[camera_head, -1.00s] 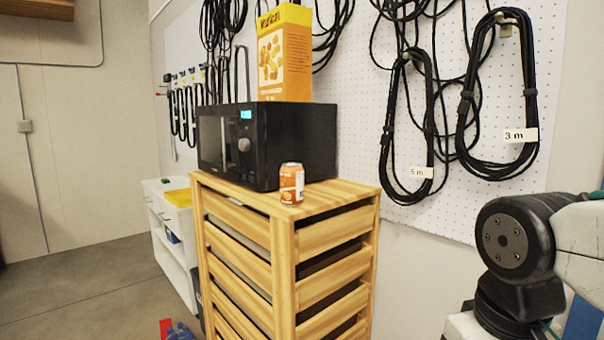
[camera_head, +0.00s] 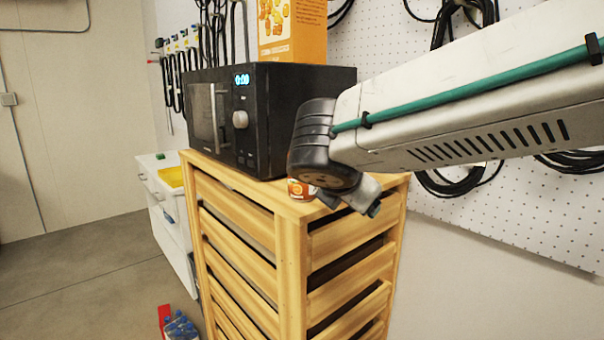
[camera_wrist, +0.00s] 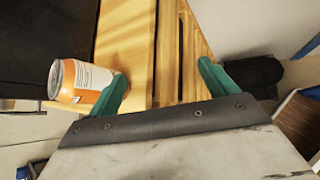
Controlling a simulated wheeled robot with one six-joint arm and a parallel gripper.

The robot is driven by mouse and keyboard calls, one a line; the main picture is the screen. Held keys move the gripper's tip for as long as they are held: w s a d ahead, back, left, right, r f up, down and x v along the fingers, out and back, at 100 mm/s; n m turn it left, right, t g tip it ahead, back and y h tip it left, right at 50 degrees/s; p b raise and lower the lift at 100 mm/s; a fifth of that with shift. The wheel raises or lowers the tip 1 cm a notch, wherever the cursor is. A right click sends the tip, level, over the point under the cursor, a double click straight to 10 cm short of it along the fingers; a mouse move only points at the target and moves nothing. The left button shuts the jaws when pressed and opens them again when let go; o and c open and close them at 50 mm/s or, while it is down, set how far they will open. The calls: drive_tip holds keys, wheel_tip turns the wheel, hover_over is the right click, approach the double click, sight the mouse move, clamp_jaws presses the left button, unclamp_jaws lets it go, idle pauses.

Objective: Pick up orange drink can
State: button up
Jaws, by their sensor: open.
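The orange drink can (camera_head: 300,189) stands on top of the wooden slatted cabinet, at its front corner beside the microwave. In the head view my arm hides most of it and only its lower part shows. In the wrist view the can (camera_wrist: 82,82) is at the left, next to the outer side of the left green fingertip. My gripper (camera_wrist: 160,84) is open, with nothing between its two green fingers except a view of the cabinet. In the head view my arm's end hangs over the cabinet's front corner, and the fingers are not clearly visible.
A black microwave (camera_head: 262,120) stands on the wooden cabinet (camera_head: 291,262) just behind the can, with an orange and yellow box (camera_head: 292,32) on top. Cables hang on the pegboard (camera_head: 480,215).

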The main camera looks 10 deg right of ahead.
drive_tip(key=w+a+r+n+t, duration=0.1)
drive_tip(key=a+n, duration=0.1)
drive_tip(key=w+a+r+n+t+y, duration=0.1)
drive_tip(key=a+n, duration=0.2)
drive_tip(key=w+a+r+n+t, duration=0.1)
drive_tip(key=w+a+r+n, duration=0.1)
drive_tip(key=shift+a+n+y, duration=0.3)
drive_tip(key=shift+a+n, duration=0.1)
drive_tip(key=shift+w+a+r, duration=0.1)
drive_tip(key=shift+w, duration=0.15)
drive_tip(key=x, duration=0.7)
drive_tip(key=shift+w+a, duration=0.15)
drive_tip(key=shift+w, duration=0.1)
drive_tip(key=shift+r, duration=0.1)
drive_tip(key=c, duration=1.3)
